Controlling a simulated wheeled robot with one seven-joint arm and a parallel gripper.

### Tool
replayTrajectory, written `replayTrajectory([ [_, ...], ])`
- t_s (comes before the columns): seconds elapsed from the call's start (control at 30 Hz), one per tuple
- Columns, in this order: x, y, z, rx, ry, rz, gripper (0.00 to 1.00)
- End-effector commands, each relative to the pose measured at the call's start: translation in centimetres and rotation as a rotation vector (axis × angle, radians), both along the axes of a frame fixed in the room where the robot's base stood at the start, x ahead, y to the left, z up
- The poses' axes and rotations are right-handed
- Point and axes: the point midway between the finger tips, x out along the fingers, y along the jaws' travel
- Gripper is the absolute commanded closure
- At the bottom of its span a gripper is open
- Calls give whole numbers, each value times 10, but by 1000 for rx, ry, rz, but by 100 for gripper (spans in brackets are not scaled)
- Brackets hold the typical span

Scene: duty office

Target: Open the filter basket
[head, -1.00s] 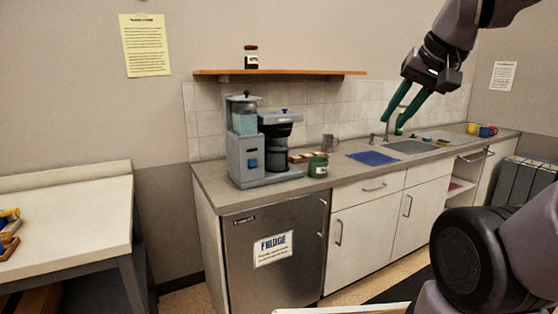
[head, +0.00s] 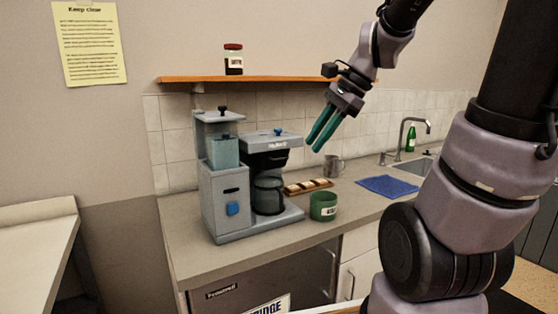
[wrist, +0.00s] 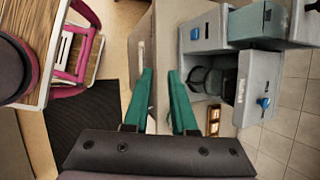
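The grey-blue coffee maker (head: 226,192) stands on the counter, with a blue button on its front. Its dark filter basket housing (head: 272,143) juts out at the upper right above a dark glass carafe (head: 267,194) and looks closed.
A green mug (head: 323,206) and a tray of small items (head: 308,187) sit right of the coffee maker. A wooden shelf (head: 215,79) with a jar (head: 233,60) runs above. A grey mug (head: 334,166), blue cloth (head: 387,186) and tap (head: 410,130) are further right.

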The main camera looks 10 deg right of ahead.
Motion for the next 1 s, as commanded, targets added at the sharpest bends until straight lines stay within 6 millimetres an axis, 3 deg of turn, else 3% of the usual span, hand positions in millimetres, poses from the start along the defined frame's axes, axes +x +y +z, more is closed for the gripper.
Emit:
replayTrajectory([
  [0.27,81,4,-38,554,700,-686,75],
  [0.5,159,-29,-75,984,1303,-1166,75],
  [0.6,183,-46,-90,1115,1492,-1285,75],
  [0.8,205,-66,-107,1251,1693,-1389,75],
  [1.0,216,-51,-112,1263,1718,-1398,75],
])
